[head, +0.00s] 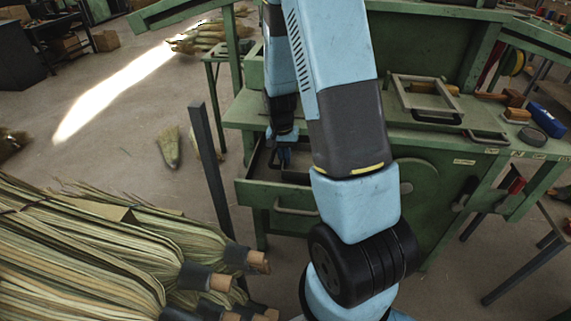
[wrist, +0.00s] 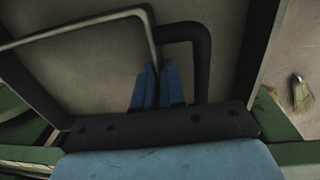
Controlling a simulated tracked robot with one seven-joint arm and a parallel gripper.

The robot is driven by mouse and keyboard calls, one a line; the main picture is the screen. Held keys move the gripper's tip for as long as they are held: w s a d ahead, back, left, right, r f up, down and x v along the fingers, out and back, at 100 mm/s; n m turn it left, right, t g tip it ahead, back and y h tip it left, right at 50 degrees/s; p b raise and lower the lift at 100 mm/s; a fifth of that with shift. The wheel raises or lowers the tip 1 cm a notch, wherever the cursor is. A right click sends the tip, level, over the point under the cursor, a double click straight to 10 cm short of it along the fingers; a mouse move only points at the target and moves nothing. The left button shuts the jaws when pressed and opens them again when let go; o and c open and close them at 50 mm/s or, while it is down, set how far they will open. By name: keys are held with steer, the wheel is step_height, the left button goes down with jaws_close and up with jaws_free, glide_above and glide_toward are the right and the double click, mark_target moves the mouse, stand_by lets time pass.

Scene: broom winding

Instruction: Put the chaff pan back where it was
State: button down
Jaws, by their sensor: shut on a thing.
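My gripper (head: 284,156) reaches down into the open green drawer (head: 262,193) under the bench. In the wrist view its blue fingers (wrist: 161,68) are close together, shut on what I take to be the chaff pan. A pale metal rim (wrist: 85,26) runs to a corner and down to the fingertips. A dark looped handle (wrist: 203,62) stands just right of them. The grey floor of the pan or drawer lies beneath; I cannot tell which. In the head view my arm hides most of the pan.
A pale-rimmed frame with a dark handle (head: 398,92) lies on the green bench top (head: 395,133). A blue box (head: 547,119) sits at the bench's right. Bundled brooms (head: 75,250) fill the lower left. A dark post (head: 210,170) stands left of the drawer. A small broom (head: 169,147) is on the floor.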

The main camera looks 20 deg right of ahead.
steer(key=shift+w+a+f, duration=0.15)
steer(key=shift+w+f, duration=0.05)
steer(key=shift+f, duration=1.6)
steer(key=c, duration=1.2)
jaws_free()
